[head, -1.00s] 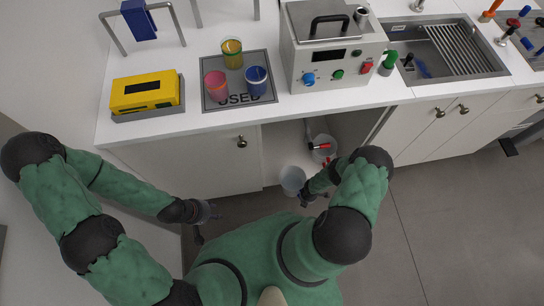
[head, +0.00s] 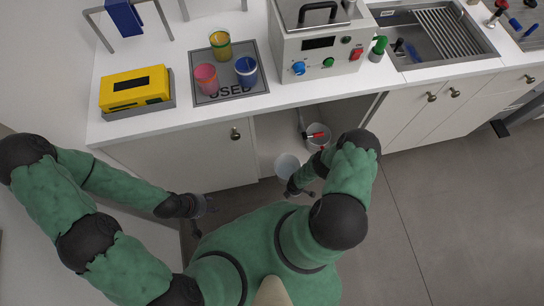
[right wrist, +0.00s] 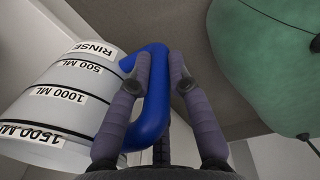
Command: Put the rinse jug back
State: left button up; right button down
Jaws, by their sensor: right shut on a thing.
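The rinse jug (head: 287,166) is a pale, translucent jug just outside the open bay under the counter in the head view. In the right wrist view, the jug (right wrist: 62,105) appears tilted, with RINSE and ML marks and a blue handle (right wrist: 151,122). My right gripper (right wrist: 160,70) has its fingers on either side of that handle and is shut on it. In the head view, the right gripper (head: 293,189) is beside the jug, partly hidden by its arm. My left gripper (head: 208,206) is low, in front of the left cabinet door, with no object visible in it; its fingers are too small to read.
The open bay (head: 275,132) holds a grey bucket (head: 322,141) with a red-handled item. The counter carries a USED mat (head: 212,98) with three coloured cups, a yellow box (head: 134,90), a machine (head: 318,45) and a sink (head: 436,38).

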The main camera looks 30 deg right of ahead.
aim_at(277, 168)
jog(key=w+b, duration=0.2)
jog(key=w, duration=0.3)
jog(key=w+a+b, duration=0.1)
jog(key=w+b, duration=0.1)
jog(key=w, duration=0.3)
jog(key=w+b, duration=0.3)
jog(key=w, duration=0.2)
jog(key=shift+w+a+f, duration=0.15)
jog(key=shift+w+a, duration=0.1)
jog(key=shift+a, duration=0.05)
jog(key=f+b, duration=0.1)
jog(key=w+f+b, duration=0.1)
jog(key=f+b, duration=0.1)
jog(key=shift+w+a+f, duration=0.1)
jog(key=shift+w+f, duration=0.05)
jog(key=shift+w, duration=0.25)
jog(key=c, duration=1.2)
grip_release()
jog(key=shift+s+f, duration=0.1)
jog(key=shift+o, duration=0.2)
